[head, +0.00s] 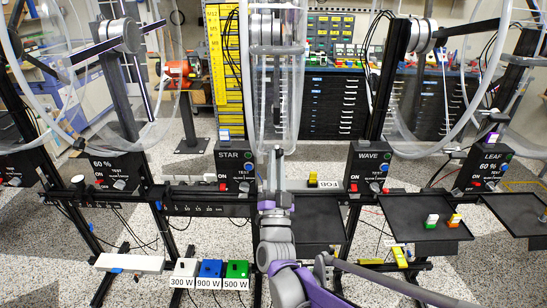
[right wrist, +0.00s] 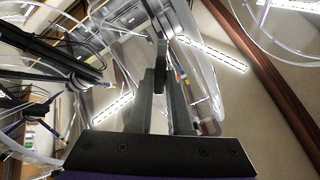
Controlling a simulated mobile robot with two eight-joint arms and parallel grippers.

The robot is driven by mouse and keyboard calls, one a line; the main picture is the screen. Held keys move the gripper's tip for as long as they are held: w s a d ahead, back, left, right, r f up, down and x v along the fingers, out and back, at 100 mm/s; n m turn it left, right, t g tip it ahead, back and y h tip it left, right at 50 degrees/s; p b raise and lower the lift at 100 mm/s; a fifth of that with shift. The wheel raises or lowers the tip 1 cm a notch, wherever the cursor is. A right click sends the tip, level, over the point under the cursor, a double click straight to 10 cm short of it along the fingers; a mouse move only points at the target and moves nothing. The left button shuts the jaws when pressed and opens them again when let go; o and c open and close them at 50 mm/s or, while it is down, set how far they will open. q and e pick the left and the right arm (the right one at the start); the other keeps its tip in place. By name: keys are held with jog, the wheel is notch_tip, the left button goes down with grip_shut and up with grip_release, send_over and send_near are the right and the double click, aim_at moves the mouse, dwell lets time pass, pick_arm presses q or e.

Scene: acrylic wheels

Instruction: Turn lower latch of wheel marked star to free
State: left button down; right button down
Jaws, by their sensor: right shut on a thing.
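The wheel marked star (head: 275,90) is a clear acrylic wheel seen nearly edge-on in the middle of the head view. Its black STAR box (head: 235,167) stands beside its lower part. My right gripper (head: 275,155) is raised at the wheel's bottom edge. In the right wrist view its two fingers are shut on a narrow dark piece, which appears to be the lower latch (right wrist: 160,50). The gripper hides the latch in the head view, so its turn position cannot be read there. My left gripper is not in view.
The WAVE box (head: 369,167) stands right of my arm. A black tray (head: 425,218) holds small coloured blocks. Black stand posts and cables surround the wheel. A dark drawer cabinet (head: 335,105) stands behind.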

jog(key=shift+n, duration=1.4)
jog(key=n, duration=0.4)
jog(key=shift+b, duration=0.4)
jog(key=c, duration=0.7)
grip_release()
jog(key=b+v, duration=0.3)
jog(key=v, duration=0.4)
